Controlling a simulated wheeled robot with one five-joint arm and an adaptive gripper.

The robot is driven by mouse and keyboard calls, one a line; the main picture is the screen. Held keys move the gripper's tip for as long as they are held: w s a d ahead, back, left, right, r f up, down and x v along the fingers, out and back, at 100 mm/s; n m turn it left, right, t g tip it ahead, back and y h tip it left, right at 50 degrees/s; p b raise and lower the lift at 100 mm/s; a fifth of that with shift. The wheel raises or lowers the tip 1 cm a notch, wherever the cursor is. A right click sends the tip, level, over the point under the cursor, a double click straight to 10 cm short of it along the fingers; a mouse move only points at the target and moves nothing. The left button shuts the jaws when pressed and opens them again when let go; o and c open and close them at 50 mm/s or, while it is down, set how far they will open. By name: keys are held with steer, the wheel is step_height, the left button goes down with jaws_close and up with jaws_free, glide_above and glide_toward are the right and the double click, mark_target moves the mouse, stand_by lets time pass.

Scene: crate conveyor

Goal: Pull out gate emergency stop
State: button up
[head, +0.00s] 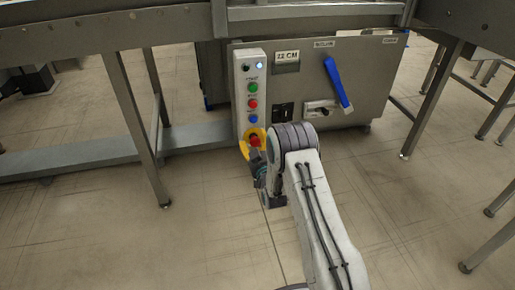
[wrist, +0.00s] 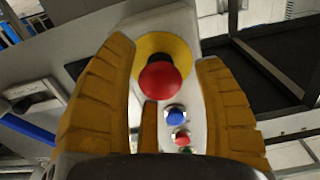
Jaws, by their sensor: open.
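The emergency stop is a red mushroom button (wrist: 161,82) on a yellow round base (wrist: 175,46), at the lower end of a white control box (head: 247,72). In the head view the red button (head: 255,142) shows just beyond my gripper (head: 260,165). In the wrist view my gripper (wrist: 168,95) is open, with its ribbed orange-yellow fingers on either side of the red button. I cannot tell whether the fingers touch it. In the head view my arm partly hides the gripper and the base.
The box also has a blue button (head: 253,119), a red button (head: 252,104) and a green button (head: 252,87). A blue lever (head: 337,82) is on the grey cabinet (head: 300,70) to the right. Metal legs (head: 134,115) stand left and right. The floor in front is clear.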

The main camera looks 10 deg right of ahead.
steer(key=s, duration=1.2)
steer(key=shift+r, duration=0.1)
stand_by(0.6)
steer(key=s+r+g+p, duration=0.2)
steer(key=r+g+p, duration=0.2)
steer(key=r+p, duration=0.95)
steer(key=s+r+g+p, duration=0.3)
steer(key=r+p, duration=0.6)
steer(key=r, duration=0.9)
steer(key=s+r+g+p, duration=0.7)
steer(key=s+r+p, duration=1.2)
steer(key=s+r, duration=0.6)
steer(key=s, duration=0.3)
steer(key=shift+r+g+p, duration=0.3)
steer(key=shift+r+p, duration=0.05)
steer(key=shift+p, duration=0.05)
